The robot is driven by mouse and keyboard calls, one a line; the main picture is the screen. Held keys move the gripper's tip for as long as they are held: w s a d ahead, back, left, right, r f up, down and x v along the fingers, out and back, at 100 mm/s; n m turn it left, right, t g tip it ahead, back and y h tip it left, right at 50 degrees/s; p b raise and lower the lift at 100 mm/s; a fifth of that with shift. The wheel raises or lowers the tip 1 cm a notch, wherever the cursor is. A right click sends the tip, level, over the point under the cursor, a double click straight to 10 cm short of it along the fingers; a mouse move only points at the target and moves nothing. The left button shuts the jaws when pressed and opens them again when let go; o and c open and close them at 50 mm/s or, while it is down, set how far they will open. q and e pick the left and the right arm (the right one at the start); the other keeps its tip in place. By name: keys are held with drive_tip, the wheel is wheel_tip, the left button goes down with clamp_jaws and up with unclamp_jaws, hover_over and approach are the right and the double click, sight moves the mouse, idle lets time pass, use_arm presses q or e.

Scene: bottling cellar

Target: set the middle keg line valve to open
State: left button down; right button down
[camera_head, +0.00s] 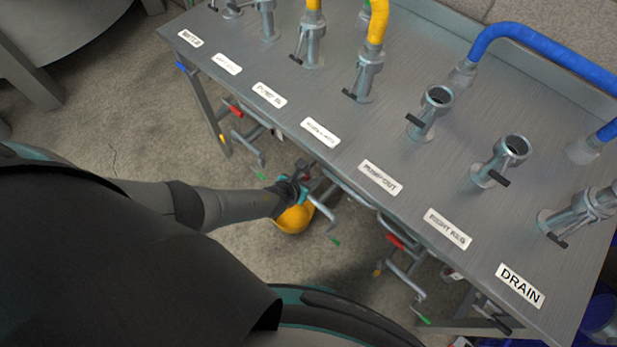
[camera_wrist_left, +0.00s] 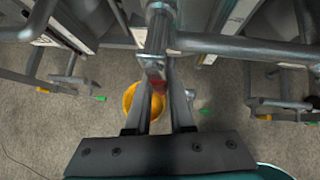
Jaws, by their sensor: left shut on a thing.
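The middle keg line valve is under the front edge of the steel table. Its grey pipework (camera_head: 322,208) ends near a green mark (camera_head: 334,241). In the left wrist view its red handle (camera_wrist_left: 156,84) shows between my fingers, below a grey pipe (camera_wrist_left: 158,35). My left gripper (camera_head: 304,181) is shut on this handle; it also shows in the left wrist view (camera_wrist_left: 162,88). My gripper hides much of the valve in the head view, so the handle's exact angle is unclear. My right gripper is not in view.
Similar red-handled valves hang to the left (camera_head: 233,111) and right (camera_head: 395,241). The steel table (camera_head: 330,90) above carries labels, pipe stubs and hoses. A yellow round object (camera_head: 293,220) is below my gripper. Bare floor (camera_head: 110,120) lies to the left.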

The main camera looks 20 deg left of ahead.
use_arm(q)
drive_tip(key=shift+a, duration=0.15)
drive_tip(key=c, duration=0.8)
unclamp_jaws()
drive_tip(key=shift+s+r+p, duration=0.3)
drive_tip(key=shift+r+p, duration=0.1)
drive_tip(key=shift+p, duration=0.1)
drive_tip(key=p+v, duration=0.9)
drive_tip(key=v, duration=0.5)
drive_tip(key=shift+s+p, duration=0.1)
drive_tip(key=shift+p, duration=0.2)
